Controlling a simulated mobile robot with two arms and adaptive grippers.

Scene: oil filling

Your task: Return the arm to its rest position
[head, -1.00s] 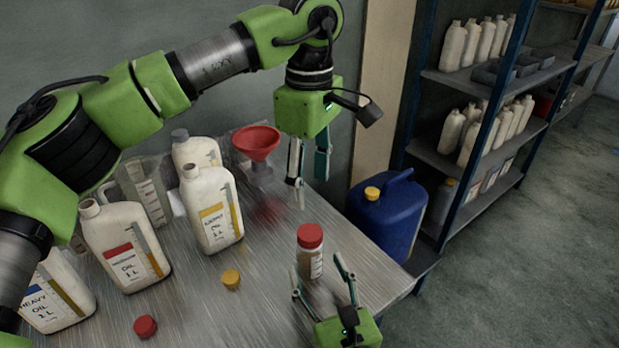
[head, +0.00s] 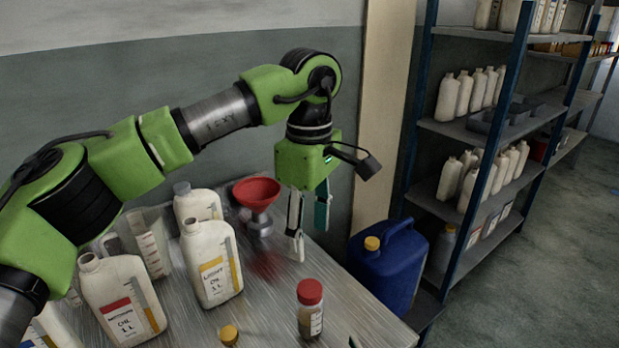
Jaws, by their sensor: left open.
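My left gripper (head: 309,240) hangs fingers down at the end of the green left arm, above the back right part of the metal table (head: 300,270). Its two fingers are apart with nothing between them. The fingers are just right of a red funnel (head: 256,192), which stands upright on the table. Only a small dark tip, apparently of my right gripper (head: 352,342), shows at the bottom edge. The rest of it is out of frame.
A small jar with a red lid (head: 310,308) stands in front of the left gripper. White oil bottles (head: 212,265) and a clear measuring jug (head: 150,245) are at left. A blue canister (head: 388,265) and a shelf rack (head: 455,210) are at right.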

